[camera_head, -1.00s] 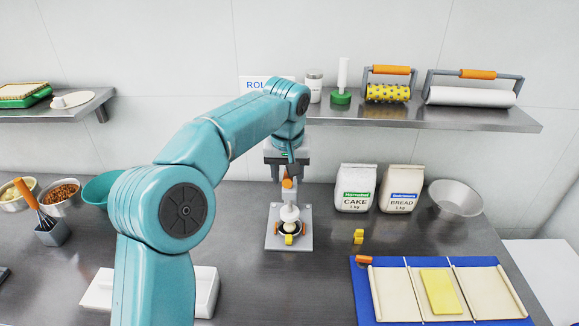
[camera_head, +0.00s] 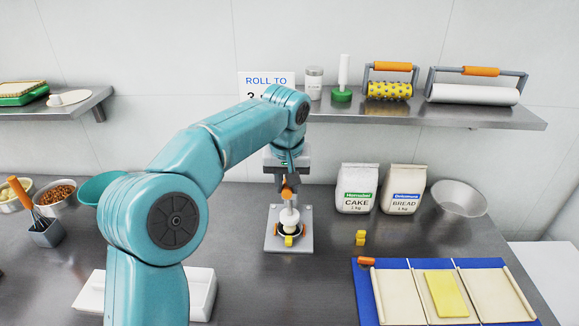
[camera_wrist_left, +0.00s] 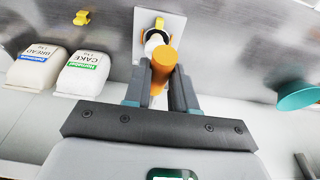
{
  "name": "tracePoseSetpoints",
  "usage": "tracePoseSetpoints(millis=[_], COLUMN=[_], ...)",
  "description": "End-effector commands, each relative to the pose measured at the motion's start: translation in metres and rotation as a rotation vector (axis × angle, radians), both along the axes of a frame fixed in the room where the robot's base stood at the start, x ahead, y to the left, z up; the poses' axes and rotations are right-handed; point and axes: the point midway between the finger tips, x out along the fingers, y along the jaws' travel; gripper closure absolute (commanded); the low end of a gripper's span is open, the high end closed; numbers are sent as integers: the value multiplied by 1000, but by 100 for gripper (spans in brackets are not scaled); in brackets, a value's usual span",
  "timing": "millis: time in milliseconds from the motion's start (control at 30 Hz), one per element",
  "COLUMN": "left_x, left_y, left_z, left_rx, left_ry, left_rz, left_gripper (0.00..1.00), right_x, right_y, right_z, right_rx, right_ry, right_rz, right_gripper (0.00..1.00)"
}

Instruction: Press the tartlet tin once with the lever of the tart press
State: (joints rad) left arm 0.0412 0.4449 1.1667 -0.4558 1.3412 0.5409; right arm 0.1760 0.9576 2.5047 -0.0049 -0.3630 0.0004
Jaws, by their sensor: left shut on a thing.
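The tart press stands on a light grey base plate (camera_head: 273,240) on the counter, with a white plunger (camera_head: 289,216) over a dark round seat. A small yellow piece (camera_head: 289,241) is at its front. The lever's orange handle (camera_head: 287,194) is between the fingers of my left gripper (camera_head: 287,183), which is shut on it. The wrist view also shows the orange handle (camera_wrist_left: 165,65) between the fingers, with the base plate (camera_wrist_left: 176,38) beyond. The tartlet tin is mostly hidden under the plunger; I cannot make it out clearly.
Flour bags (camera_head: 357,189) and a metal bowl (camera_head: 459,199) stand to the right of the press. A yellow piece (camera_head: 360,238) and a blue mat (camera_head: 364,310) lie at front right. A shelf (camera_head: 440,117) is above. A white tray (camera_head: 203,293) is front left.

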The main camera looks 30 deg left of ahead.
Motion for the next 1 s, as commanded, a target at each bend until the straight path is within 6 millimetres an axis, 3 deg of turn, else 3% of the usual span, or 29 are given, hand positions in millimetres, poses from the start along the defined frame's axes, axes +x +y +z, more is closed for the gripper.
tracePoseSetpoints(millis=[267, 667, 1000], left_x=[-1, -7, -8], left_y=[0, -4, -5], left_z=[-2, -27, -26], left_rx=[-1, -1, -2], left_ry=[3, 5, 7], left_rz=[-1, -2, -2], left_gripper=[100, 100, 100], right_x=[0, 0, 0], right_y=[0, 0, 0], right_z=[-2, -28, -27], right_rx=[0, 0, 0], right_ry=[0, 0, 0], right_rz=[0, 0, 0], right_gripper=[57, 57, 57])
